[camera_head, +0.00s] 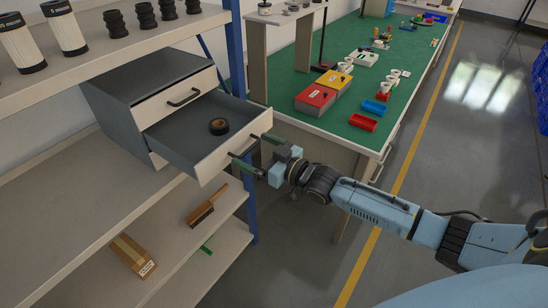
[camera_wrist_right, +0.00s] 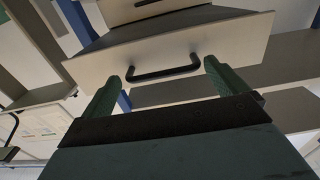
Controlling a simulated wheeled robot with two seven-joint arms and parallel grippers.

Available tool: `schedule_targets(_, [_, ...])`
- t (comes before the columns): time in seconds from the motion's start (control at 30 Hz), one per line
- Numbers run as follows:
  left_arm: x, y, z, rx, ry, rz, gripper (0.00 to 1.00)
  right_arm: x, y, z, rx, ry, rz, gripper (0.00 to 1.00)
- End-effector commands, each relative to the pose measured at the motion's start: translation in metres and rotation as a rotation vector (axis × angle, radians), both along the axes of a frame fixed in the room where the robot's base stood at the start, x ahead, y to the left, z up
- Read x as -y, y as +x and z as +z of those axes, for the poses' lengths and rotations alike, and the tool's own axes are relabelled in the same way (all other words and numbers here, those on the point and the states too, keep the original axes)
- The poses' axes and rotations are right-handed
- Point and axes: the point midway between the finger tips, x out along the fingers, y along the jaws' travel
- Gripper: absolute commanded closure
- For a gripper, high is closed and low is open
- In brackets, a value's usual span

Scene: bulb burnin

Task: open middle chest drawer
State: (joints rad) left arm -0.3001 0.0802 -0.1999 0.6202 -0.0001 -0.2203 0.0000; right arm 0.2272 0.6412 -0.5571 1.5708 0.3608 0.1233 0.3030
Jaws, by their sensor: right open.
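A grey chest (camera_head: 115,95) with pale drawer fronts stands on the shelf at the left. Its upper drawer (camera_head: 175,105) is shut. The drawer below it (camera_head: 170,138) is pulled well out, and a dark roll of tape (camera_head: 219,126) lies inside. A sliver of a lower front shows beneath, mostly hidden. My right gripper (camera_head: 254,152) is at the open drawer's front. In the right wrist view its green fingers (camera_wrist_right: 163,84) are spread apart, with the black drawer handle (camera_wrist_right: 163,72) between and just beyond their tips. Contact is not visible. My left gripper is not in view.
The lower shelf holds a brush (camera_head: 206,205) and a cardboard box (camera_head: 133,255). A blue rack post (camera_head: 238,50) stands close behind the drawer. A green-topped workbench (camera_head: 330,120) with red and yellow boxes is at the right. The floor aisle (camera_head: 460,130) is clear.

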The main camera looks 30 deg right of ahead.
Motion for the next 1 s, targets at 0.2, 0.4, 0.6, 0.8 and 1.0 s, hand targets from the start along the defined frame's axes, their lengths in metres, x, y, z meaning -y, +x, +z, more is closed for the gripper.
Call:
schedule_targets(0.2, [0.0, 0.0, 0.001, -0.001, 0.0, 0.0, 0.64, 0.017, -0.031, -0.001, -0.003, -0.001, 0.0, 0.02])
schedule_targets(0.4, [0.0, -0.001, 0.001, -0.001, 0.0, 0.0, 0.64, 0.035, -0.066, -0.001, -0.003, -0.003, 0.0, 0.02])
schedule_targets(0.6, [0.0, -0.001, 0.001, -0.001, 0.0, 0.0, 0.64, 0.05, -0.095, -0.001, -0.002, -0.003, 0.0, 0.02])
schedule_targets(0.8, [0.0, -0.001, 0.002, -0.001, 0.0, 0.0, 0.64, 0.059, -0.11, 0.0, 0.0, -0.002, -0.001, 0.02])
schedule_targets(1.0, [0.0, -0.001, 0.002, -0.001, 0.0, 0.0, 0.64, 0.061, -0.114, 0.0, 0.001, -0.003, -0.001, 0.02])
